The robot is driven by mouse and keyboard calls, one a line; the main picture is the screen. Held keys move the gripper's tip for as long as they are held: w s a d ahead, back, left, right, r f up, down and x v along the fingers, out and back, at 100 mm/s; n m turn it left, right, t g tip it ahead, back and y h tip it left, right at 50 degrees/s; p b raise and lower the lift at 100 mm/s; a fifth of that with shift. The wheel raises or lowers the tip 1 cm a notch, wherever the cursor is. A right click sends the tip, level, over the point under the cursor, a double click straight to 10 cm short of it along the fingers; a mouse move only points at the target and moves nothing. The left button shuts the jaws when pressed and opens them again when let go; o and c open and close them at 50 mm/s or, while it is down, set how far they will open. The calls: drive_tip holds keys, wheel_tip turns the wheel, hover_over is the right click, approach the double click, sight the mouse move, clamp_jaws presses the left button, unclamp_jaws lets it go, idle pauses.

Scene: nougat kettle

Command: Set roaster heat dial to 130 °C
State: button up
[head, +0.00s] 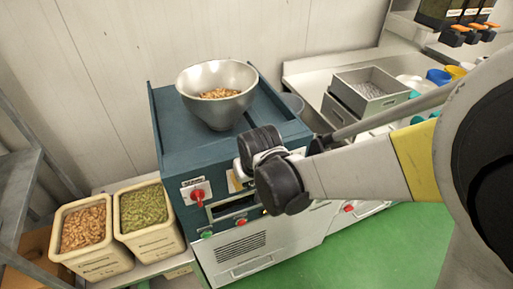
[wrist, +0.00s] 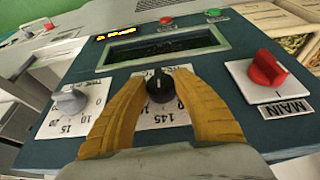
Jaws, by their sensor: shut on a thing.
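The teal roaster (head: 172,140) stands against the wall in the head view, its control panel facing front. In the wrist view my gripper (wrist: 160,92) has its two yellow fingers on either side of a black dial (wrist: 159,86) and is shut on it. The dial has a pale mark near its top. Its white scale plate (wrist: 165,113) shows partly between the fingers, with a number like 145 below the dial; the rest is hidden, so I cannot tell the exact setting. In the head view my wrist hides the fingers and the dial.
A grey dial (wrist: 69,98) is left of the heat dial, and a red MAIN switch (wrist: 265,69) is right. A display window (wrist: 163,46) and small red and green buttons lie beyond. A steel bowl (head: 217,92) of nuts sits on the roaster; two nut bins (head: 88,262) stand left.

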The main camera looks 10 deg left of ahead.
drive_tip(key=shift+f, duration=0.1)
drive_tip(key=t+h+b, duration=0.1)
drive_tip(key=h, duration=0.1)
drive_tip(key=n+t+h+b, duration=0.1)
drive_tip(key=h, duration=0.1)
drive_tip(key=shift+s+a+f+t+b, duration=0.15)
drive_tip(key=shift+a+f+t+b, duration=0.05)
drive_tip(key=shift+t+b, duration=0.15)
drive_tip(key=shift+n+t+h+b, duration=0.3)
drive_tip(key=shift+t+h+b, duration=0.45)
drive_tip(key=shift+h+b, duration=0.45)
drive_tip(key=shift+t+h+b, duration=0.5)
drive_tip(key=shift+b, duration=0.25)
drive_tip(key=shift+r, duration=0.1)
drive_tip(key=o, duration=1.2)
